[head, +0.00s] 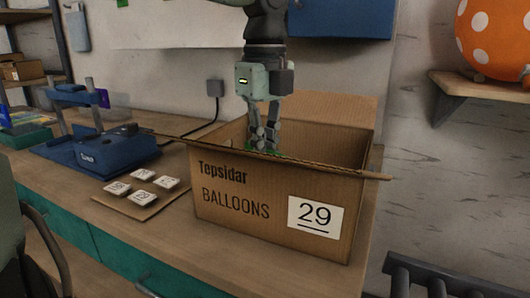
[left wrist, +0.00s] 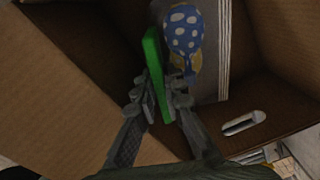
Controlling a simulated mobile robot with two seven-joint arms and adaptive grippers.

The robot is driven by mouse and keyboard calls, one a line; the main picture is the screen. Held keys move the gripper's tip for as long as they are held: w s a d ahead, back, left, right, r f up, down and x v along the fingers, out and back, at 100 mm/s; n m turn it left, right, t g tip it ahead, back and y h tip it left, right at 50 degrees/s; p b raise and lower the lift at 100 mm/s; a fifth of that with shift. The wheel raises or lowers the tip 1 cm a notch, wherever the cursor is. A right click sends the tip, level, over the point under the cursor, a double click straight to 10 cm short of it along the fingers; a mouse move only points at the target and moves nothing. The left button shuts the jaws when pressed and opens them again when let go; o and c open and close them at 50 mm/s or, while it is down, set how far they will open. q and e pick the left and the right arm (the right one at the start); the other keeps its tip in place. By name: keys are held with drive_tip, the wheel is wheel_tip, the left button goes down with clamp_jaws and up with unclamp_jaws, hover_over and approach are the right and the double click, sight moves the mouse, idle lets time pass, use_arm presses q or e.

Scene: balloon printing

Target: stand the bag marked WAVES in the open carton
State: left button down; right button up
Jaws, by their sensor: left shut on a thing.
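The open carton (head: 270,222), printed "Tepsidar BALLOONS" and 29, stands on the workbench. My left gripper (head: 263,142) reaches down inside it from above. In the left wrist view the gripper (left wrist: 166,92) is shut on a thin, upright green strip (left wrist: 153,60). Beside the strip is a grey bag (left wrist: 221,60) with a blue spotted balloon picture and pale stripes, inside the carton. I cannot tell whether the strip is part of this bag. No WAVES lettering is legible. The head view shows only a little green at the fingertips; the front wall hides the rest.
Several white tiles (head: 142,175) lie on a brown card left of the carton. A blue machine (head: 100,148) stands behind them. A shelf (head: 480,90) with an orange spotted balloon (head: 490,40) is at right. The carton walls surround the gripper closely.

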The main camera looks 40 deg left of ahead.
use_arm(q)
drive_tip(key=c, duration=1.6)
unclamp_jaws()
drive_tip(key=shift+f, duration=0.15)
wheel_tip(320, 180, up, 12)
drive_tip(key=shift+r, duration=0.2)
